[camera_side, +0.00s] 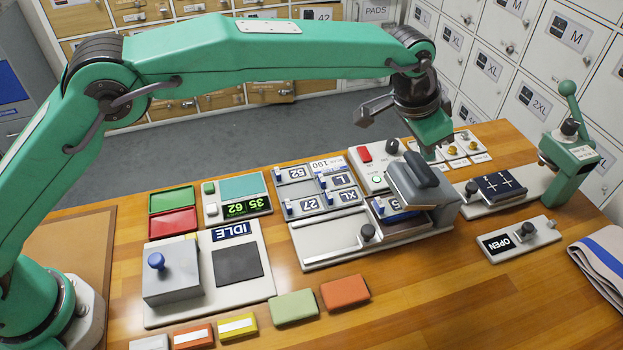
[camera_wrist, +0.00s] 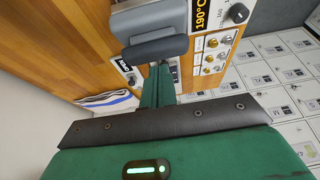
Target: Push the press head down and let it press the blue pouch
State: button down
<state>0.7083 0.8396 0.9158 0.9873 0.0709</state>
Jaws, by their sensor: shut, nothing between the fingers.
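The grey press head (camera_side: 408,186) is raised and tilted over its base, with a dark rounded handle (camera_side: 422,169) on top. It also shows at the top of the wrist view (camera_wrist: 148,20). My gripper (camera_side: 429,156) is shut and empty, pointing down just behind the handle. In the wrist view my gripper (camera_wrist: 160,68) ends close to the handle; I cannot tell whether it touches. The space under the head is partly hidden by the head itself.
A lever press (camera_side: 573,160) stands at right with a navy crossed pad (camera_side: 510,184) on its base. A 190 °C display (camera_wrist: 203,12) is beside the head. Label tiles (camera_side: 300,175) lie to the left. Green (camera_side: 293,307) and orange (camera_side: 345,292) pouches lie at the front.

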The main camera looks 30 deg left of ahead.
aim_at(413, 169)
jog(key=shift+f, duration=0.6)
jog(key=shift+s+a+f, duration=0.25)
jog(key=shift+f, duration=0.25)
jog(key=shift+s+a+f, duration=0.25)
jog(key=shift+f, duration=0.25)
jog(key=shift+s+a+f, duration=0.25)
jog(key=shift+f, duration=0.25)
dwell(1.1)
jog(key=shift+r, duration=0.25)
notch_tip(413, 169, up, 13)
dwell(2.4)
jog(key=shift+f, duration=0.1)
